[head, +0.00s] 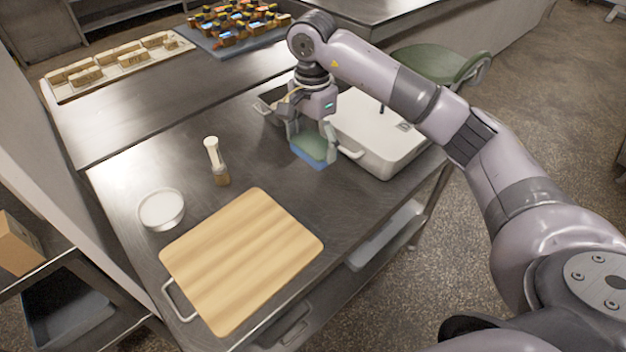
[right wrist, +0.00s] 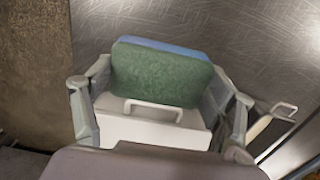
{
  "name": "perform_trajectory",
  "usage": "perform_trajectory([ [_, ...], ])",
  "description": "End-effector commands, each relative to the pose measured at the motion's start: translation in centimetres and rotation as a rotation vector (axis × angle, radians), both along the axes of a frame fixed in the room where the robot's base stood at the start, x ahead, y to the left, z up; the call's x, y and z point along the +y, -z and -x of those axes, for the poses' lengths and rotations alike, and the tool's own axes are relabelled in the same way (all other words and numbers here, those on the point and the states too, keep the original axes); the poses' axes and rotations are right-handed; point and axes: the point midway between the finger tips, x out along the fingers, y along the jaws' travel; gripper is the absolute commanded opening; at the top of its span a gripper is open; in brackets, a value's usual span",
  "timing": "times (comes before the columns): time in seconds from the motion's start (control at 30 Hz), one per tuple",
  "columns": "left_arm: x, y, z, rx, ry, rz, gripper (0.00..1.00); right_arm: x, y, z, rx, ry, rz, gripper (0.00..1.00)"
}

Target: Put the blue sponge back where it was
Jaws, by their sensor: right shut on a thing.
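The blue sponge (head: 309,155) has a blue layer and a green scouring layer. My right gripper (head: 314,140) is shut on it, with a finger on each side, beside the white lidded container on the steel table. In the right wrist view the sponge (right wrist: 160,75) sits between the two fingers of the right gripper (right wrist: 158,95), green face toward the camera and blue edge at the top. I cannot tell whether the sponge touches the table. My left gripper does not show.
The white container (head: 375,150) with a handle is right of the sponge. A metal pan (head: 268,113) lies behind it. Bare table lies between brush and sponge.

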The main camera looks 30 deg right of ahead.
Motion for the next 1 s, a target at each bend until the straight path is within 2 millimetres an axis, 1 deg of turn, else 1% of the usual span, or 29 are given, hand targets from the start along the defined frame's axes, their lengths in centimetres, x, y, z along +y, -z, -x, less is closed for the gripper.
perform_trajectory([
  [0.03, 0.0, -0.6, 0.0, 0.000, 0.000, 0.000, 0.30, 0.0, 1.2, 0.2, 0.006, 0.000, 0.001, 0.52],
  [0.1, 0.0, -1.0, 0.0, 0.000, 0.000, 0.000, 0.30, 0.0, 3.0, 0.2, 0.006, -0.001, 0.001, 0.52],
  [0.2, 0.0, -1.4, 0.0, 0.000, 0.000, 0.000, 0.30, 0.0, 5.3, 0.1, 0.003, 0.000, 0.000, 0.52],
  [0.3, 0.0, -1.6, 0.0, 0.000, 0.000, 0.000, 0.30, 0.0, 6.8, 0.1, 0.001, -0.002, 0.000, 0.52],
  [0.53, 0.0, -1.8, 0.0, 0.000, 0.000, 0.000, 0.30, 0.0, 8.5, 0.0, 0.000, -0.002, 0.000, 0.52],
  [0.7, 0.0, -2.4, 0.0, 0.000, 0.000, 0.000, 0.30, 0.0, 11.0, 0.1, 0.003, -0.001, 0.000, 0.52],
  [0.8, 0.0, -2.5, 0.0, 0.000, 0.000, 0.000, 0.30, 0.0, 12.0, 0.1, 0.001, -0.001, 0.000, 0.52],
  [1.0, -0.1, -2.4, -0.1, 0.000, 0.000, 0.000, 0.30, 0.0, 12.1, 0.0, -0.002, -0.002, 0.000, 0.52],
])
